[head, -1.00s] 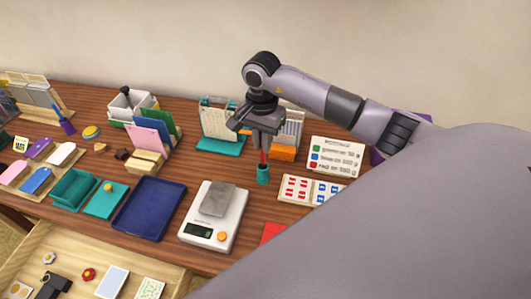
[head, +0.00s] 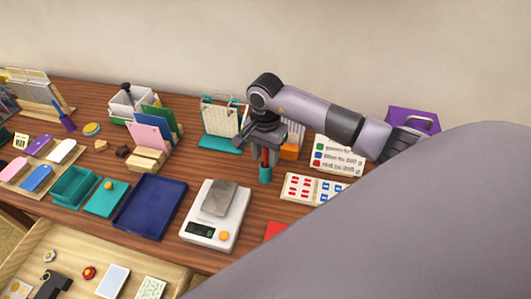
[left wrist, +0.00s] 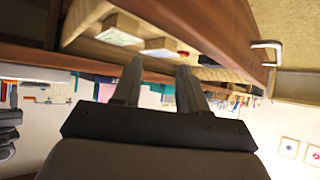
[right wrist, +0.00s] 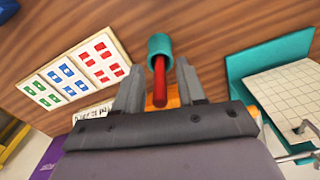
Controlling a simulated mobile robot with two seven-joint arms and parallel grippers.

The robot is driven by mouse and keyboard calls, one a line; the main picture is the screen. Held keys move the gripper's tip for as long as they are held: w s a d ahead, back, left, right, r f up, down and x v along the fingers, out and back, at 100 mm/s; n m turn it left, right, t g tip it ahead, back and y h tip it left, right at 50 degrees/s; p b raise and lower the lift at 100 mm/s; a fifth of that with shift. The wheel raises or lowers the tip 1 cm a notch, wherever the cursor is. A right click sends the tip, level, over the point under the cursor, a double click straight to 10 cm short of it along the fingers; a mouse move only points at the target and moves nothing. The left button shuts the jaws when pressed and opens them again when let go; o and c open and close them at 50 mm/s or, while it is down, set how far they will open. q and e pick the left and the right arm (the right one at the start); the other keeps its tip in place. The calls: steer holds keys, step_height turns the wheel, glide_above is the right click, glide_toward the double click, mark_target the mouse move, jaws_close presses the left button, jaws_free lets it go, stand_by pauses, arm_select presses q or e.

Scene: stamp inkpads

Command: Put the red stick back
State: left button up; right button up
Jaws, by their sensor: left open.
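The red stick (right wrist: 160,82) stands in a small teal cup (right wrist: 160,45) on the table. In the right wrist view my right gripper (right wrist: 160,70) is open, with one finger on each side of the stick and a visible gap to each.
A card with red, blue and green marks (head: 308,188) lies right of the cup. A teal stand with a white grid panel (head: 220,120) is behind left. A white scale (head: 225,228) carrying a grey block (head: 219,198) is in front left. A purple object (head: 415,118) stands behind my right arm.

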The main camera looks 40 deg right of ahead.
step_height(320, 180, up, 12)
steer(key=shift+r, duration=0.15)
stand_by(0.6)
stand_by(0.4)
